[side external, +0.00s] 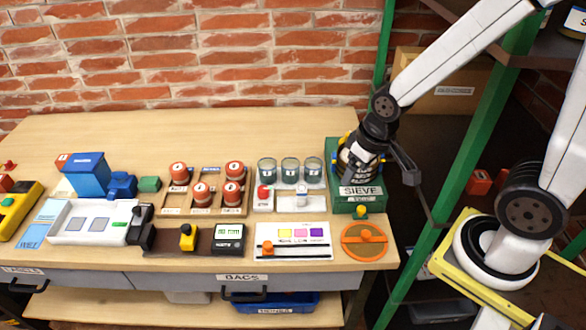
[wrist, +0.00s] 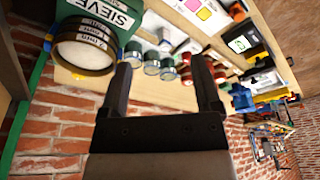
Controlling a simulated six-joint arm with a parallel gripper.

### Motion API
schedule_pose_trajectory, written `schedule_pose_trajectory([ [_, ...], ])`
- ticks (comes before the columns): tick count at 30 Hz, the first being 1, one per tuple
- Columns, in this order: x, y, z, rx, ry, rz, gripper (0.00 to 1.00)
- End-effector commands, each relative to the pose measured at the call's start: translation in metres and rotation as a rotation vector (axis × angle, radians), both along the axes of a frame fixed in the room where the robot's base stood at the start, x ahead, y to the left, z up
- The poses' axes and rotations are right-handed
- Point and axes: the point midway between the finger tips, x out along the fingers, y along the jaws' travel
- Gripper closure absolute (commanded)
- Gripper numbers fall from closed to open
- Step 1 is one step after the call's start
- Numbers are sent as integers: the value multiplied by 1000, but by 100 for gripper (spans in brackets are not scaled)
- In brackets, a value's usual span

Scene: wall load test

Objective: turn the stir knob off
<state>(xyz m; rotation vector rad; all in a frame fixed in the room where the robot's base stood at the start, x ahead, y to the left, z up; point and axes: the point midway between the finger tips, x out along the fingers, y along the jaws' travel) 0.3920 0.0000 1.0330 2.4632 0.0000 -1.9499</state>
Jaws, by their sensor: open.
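No knob reads clearly as "stir". Candidates are the red knob (side external: 264,191) on a small white block, the orange knob (side external: 366,235) on a round orange plate, and the orange slider (side external: 267,247) on the white panel (side external: 292,241) with coloured squares. My gripper (side external: 378,155) is above and beside the green SIEVE unit (side external: 360,196), at the right end of the bench, apart from these controls. In the wrist view my gripper (wrist: 162,63) is open and empty, with jars (wrist: 160,64) showing beyond its fingers. I cannot tell any knob's setting.
Glass jars (side external: 289,169) and red-capped jars (side external: 202,192) stand mid-bench. A scale-like display box (side external: 229,238), a yellow-knobbed part (side external: 188,236) and a blue box (side external: 86,174) are further left. A green rack post (side external: 462,165) rises to the right. A brick wall is behind.

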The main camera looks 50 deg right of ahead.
Motion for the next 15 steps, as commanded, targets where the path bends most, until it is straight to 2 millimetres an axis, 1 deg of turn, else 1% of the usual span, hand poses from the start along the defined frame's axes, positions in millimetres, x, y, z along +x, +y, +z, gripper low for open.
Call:
schedule_pose_trajectory([
  [5,5,0,0,9,5,-25,19],
  [8,13,0,-1,25,15,-72,19],
  [11,27,1,-3,51,34,-149,19],
  [15,53,2,-7,103,70,-301,19],
])
